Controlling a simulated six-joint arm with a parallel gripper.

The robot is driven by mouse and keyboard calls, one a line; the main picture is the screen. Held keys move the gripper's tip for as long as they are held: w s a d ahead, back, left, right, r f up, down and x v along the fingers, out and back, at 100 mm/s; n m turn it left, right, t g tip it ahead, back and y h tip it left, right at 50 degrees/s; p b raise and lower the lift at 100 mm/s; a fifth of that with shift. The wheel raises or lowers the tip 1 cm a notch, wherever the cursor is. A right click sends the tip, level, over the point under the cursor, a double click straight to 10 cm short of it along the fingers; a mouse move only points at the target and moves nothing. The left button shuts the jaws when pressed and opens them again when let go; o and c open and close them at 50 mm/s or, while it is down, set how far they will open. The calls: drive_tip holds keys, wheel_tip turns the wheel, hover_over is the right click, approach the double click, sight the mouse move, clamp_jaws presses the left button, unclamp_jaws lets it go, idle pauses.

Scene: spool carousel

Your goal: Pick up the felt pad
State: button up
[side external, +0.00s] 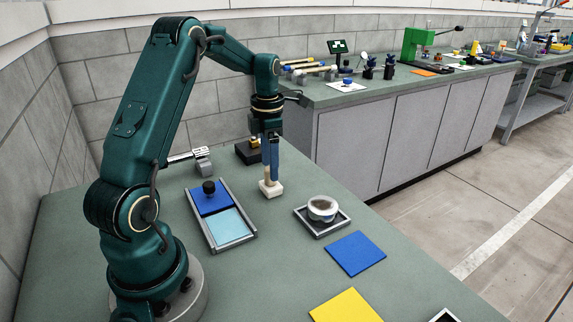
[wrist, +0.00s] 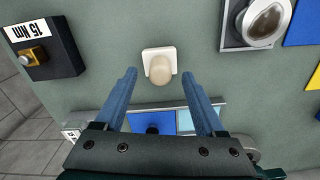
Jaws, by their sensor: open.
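The felt pad seems to be the off-white square block with a rounded beige knob; it stands on the green table in the side view (side external: 270,188) and lies ahead of my fingers in the wrist view (wrist: 149,56). My gripper (side external: 270,173) points down directly over it, with blue fingers. In the wrist view my gripper (wrist: 159,74) is open, one fingertip to each side of the knob, with a visible gap on both sides. Whether the fingertips are level with the knob or above it, I cannot tell.
A two-part tray (side external: 234,241) with a blue half, a black knob and a pale blue half lies left of the pad. A dark block (wrist: 59,62) marked "15 Nm" stands behind. A framed round container (side external: 323,208), a blue square (side external: 355,253) and a yellow square (side external: 346,306) lie right.

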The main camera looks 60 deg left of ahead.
drive_tip(key=shift+f, duration=1.25)
clamp_jaws()
drive_tip(key=shift+r, duration=0.45)
drive_tip(key=r, duration=0.3)
drive_tip(key=shift+s+a+r, duration=0.25)
drive_tip(key=shift+s+r, duration=0.05)
drive_tip(key=shift+r, duration=0.1)
drive_tip(key=s+a+r, duration=0.5)
drive_tip(key=s+r, duration=0.1)
drive_tip(key=s, duration=0.3)
drive_tip(key=shift+s+r, duration=0.15)
drive_tip(key=shift+s, duration=0.2)
